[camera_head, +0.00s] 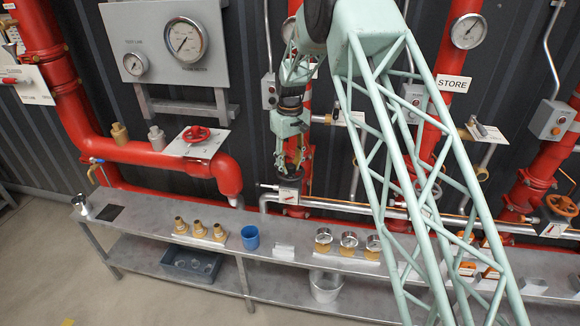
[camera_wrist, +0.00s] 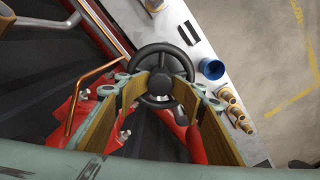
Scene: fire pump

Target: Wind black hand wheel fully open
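The black hand wheel (camera_wrist: 162,52) sits at the top centre of the wrist view, with a round dark hub and spokes. In the head view the wheel (camera_head: 290,172) shows small and partly hidden below my gripper. My gripper (camera_wrist: 161,86) is open, with one tan-padded finger at the left side of the wheel and one at the right. The fingertips overlap the rim in the wrist view; I cannot tell whether they touch it. In the head view my gripper (camera_head: 293,157) points down at the wheel.
A red hand wheel (camera_head: 196,134) is on the red pipe to the left. The grey bench (camera_head: 150,222) below carries brass fittings (camera_head: 199,230), a blue cup (camera_head: 250,237) and gauges (camera_head: 348,245). Red pipes surround the gripper closely.

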